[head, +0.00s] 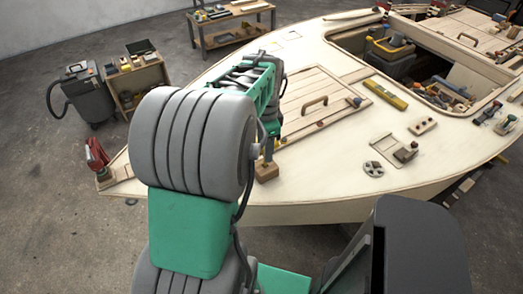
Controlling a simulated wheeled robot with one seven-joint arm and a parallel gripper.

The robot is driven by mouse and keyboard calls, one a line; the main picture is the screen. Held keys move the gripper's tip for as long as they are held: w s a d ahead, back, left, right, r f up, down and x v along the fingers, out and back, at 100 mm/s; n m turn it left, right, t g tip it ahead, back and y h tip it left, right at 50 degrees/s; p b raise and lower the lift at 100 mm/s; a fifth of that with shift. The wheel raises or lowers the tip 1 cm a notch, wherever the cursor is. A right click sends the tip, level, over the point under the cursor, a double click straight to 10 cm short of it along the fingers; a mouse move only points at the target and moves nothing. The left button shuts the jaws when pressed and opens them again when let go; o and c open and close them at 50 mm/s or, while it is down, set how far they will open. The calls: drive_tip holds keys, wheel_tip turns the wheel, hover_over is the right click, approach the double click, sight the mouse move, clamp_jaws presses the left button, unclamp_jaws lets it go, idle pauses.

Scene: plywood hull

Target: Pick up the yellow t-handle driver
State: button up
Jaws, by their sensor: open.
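I cannot make out the yellow t-handle driver for certain. A small yellowish upright piece (268,149) stands at a wooden block (266,172) near the front edge of the deck, just right of my arm. It is partly hidden by my arm, and I cannot tell whether it is the driver. A long yellow bar (385,95), which looks like a level, lies flat on the deck beside the open hatch. My arm reaches over the left part of the deck. My gripper is hidden behind the arm's links.
The pale plywood deck (335,165) is clear at its front middle. A hatch cover with a handle (314,104), a sander-like tool (403,152) and a round grey disc (373,169) are on it. A red clamp (97,158) sits at the left tip. A vacuum (80,93) stands behind.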

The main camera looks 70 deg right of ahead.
wheel_tip(320, 180, down, 5)
drive_tip(key=shift+d+f+p, duration=0.1)
drive_tip(key=shift+f+p, duration=0.05)
drive_tip(key=shift+p, duration=0.2)
drive_tip(key=shift+c, duration=0.5)
clamp_jaws()
